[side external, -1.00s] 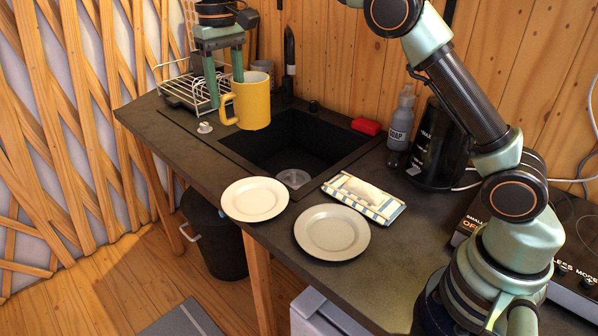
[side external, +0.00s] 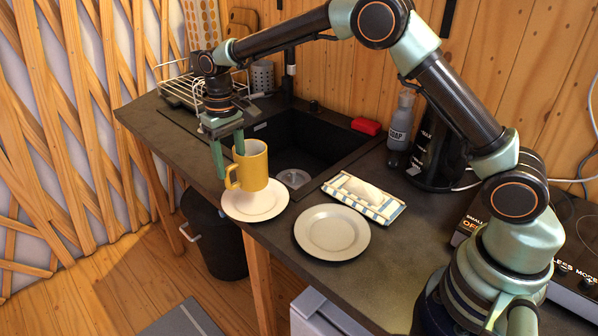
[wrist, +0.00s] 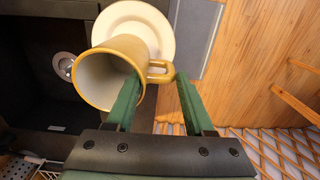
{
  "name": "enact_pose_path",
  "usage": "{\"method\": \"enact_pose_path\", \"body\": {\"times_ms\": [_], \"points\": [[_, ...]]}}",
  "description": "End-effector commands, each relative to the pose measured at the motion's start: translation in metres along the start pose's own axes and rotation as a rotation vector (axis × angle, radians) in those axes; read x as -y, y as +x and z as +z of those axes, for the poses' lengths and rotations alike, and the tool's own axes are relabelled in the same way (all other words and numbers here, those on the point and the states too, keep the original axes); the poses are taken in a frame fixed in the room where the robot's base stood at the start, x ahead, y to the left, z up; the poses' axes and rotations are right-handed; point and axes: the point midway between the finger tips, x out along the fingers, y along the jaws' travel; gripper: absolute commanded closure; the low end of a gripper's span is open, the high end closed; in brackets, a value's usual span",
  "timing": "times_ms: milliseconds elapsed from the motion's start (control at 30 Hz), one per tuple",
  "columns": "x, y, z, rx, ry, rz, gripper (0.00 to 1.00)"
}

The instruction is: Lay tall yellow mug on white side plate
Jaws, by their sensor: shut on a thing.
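The tall yellow mug (side external: 254,170) is upright in my gripper (side external: 229,164), over the left, cream-white plate (side external: 254,213). In the side view its base overlaps the plate's far part; I cannot tell whether it touches. In the wrist view, the mug (wrist: 98,72) shows its pale inside, and the plate (wrist: 163,38) is partly hidden behind it. My gripper (wrist: 157,88) has one finger inside the mug's rim and the other outside, past the handle. A second, greyer-white plate (side external: 332,232) lies empty to the right.
The black sink (side external: 310,150) is behind the plates. A wire rack (side external: 185,90) is at the back left. The counter's front edge is close to the plates.

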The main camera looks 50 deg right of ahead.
Motion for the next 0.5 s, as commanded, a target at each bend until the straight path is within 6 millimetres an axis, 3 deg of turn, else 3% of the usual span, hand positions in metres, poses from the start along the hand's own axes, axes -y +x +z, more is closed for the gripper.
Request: {"method": "enact_pose_path", "body": {"times_ms": [300,500], "points": [[0.000,0.039,0.000,0.001,0.000,0.000,1.00],[0.000,0.043,0.000,-0.001,0.000,0.000,1.00]]}}
